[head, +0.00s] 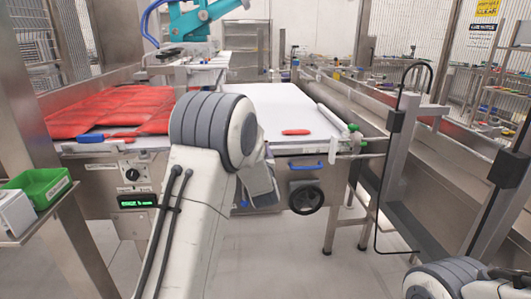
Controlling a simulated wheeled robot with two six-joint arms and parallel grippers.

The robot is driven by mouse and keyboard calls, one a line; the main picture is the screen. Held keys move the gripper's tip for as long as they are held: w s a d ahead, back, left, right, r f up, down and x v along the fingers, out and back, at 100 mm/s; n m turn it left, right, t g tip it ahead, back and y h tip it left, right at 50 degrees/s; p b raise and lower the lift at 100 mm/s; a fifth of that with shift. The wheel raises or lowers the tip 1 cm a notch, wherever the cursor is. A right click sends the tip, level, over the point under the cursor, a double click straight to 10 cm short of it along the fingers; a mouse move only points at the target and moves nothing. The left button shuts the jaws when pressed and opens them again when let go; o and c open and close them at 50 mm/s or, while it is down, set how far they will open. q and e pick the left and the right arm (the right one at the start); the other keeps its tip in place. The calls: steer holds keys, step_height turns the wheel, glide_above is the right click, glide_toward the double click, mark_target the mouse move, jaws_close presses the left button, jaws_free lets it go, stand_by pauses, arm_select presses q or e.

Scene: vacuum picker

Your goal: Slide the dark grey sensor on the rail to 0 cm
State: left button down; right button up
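Dark box-shaped units show on metal posts at the right: one (396,121) has a cable looping from it, another (508,168) is at the right edge. I cannot tell which, if either, is the dark grey sensor; no rail scale is readable. A small green display (137,201) is on the front panel of the conveyor; its text is too small to read surely. My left arm rises through the middle and bends down in front of the conveyor; its gripper is hidden or not distinguishable behind the arm. My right arm shows only as a joint at the bottom right; its gripper is out of view.
The white conveyor (285,108) carries red cloth-like sheets (112,110) and a small red piece (296,132). A black handwheel (306,198) and blue handle (305,166) are on its front. A green bin (38,187) stands left. Floor is clear around the conveyor's legs.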

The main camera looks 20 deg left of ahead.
arm_select(q)
steer(key=shift+d, duration=0.1)
steer(key=shift+c, duration=1)
jaws_free()
steer(key=shift+w, duration=0.1)
steer(key=v, duration=1)
steer(key=shift+s, duration=0.25)
